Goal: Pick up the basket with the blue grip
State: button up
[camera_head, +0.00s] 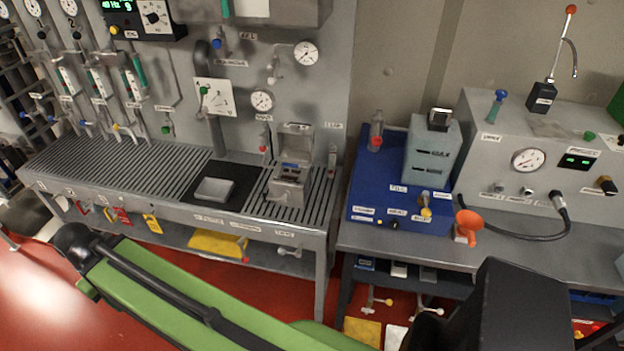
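I cannot clearly make out a basket with a blue grip. A small blue part (291,165) shows inside an open grey metal box (287,189) with a raised lid, on the slatted bench; it is too small to tell whether it is a basket's grip. My green arm crosses the bottom of the view, with dark parts of it at lower left and lower right. The fingers of my gripper are not in view.
A shallow grey tray (214,190) lies on a black mat (243,177) left of the box. The left slatted bench (110,160) is mostly clear.

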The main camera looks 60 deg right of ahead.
aim_at(289, 173)
jog(key=z, duration=0.25)
jog(key=i, duration=1)
